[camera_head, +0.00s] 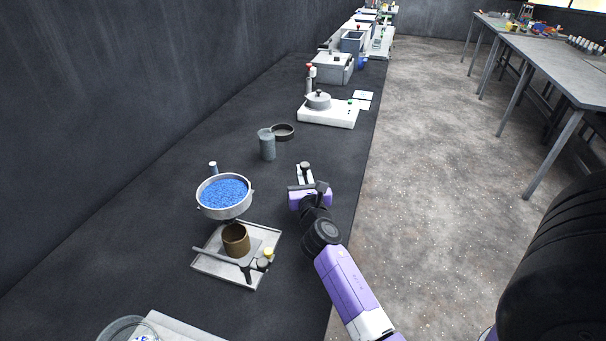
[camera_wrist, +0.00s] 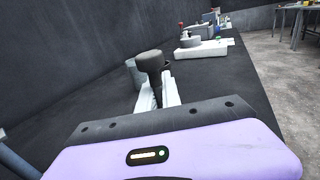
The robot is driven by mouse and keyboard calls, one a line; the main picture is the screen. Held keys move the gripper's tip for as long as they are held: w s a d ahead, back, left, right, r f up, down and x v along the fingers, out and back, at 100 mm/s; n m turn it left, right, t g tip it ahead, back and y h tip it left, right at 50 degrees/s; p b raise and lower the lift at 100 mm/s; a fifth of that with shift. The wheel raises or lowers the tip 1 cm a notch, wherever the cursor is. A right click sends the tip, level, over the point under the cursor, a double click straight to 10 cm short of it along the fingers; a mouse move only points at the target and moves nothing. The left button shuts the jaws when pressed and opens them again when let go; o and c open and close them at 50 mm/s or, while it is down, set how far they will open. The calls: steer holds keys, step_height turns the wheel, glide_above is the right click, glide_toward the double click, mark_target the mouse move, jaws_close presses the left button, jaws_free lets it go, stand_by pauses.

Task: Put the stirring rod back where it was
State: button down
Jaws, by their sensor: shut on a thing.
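My gripper (camera_head: 305,176) reaches out over the right part of the dark bench. Its pale fingers (camera_wrist: 158,95) are shut on a dark, round-topped piece, which I take to be the stirring rod (camera_wrist: 153,62); its dark top also shows in the head view (camera_head: 305,166). The rod's lower end is hidden by the fingers and wrist. A grey cylindrical container (camera_head: 267,146) stands on the bench to the left of and beyond my gripper, apart from it.
A metal tray (camera_head: 211,267) below the sieve bears a brown beaker (camera_head: 236,242), a bar and small knobs. A dark ring-shaped dish (camera_head: 283,131) lies beyond the grey container. A white device (camera_head: 328,114) stands farther back. The bench's right edge is close to my arm.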

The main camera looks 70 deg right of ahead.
steer(key=shift+f, duration=0.1)
steer(key=c, duration=1.5)
jaws_free()
steer(key=shift+c, duration=0.2)
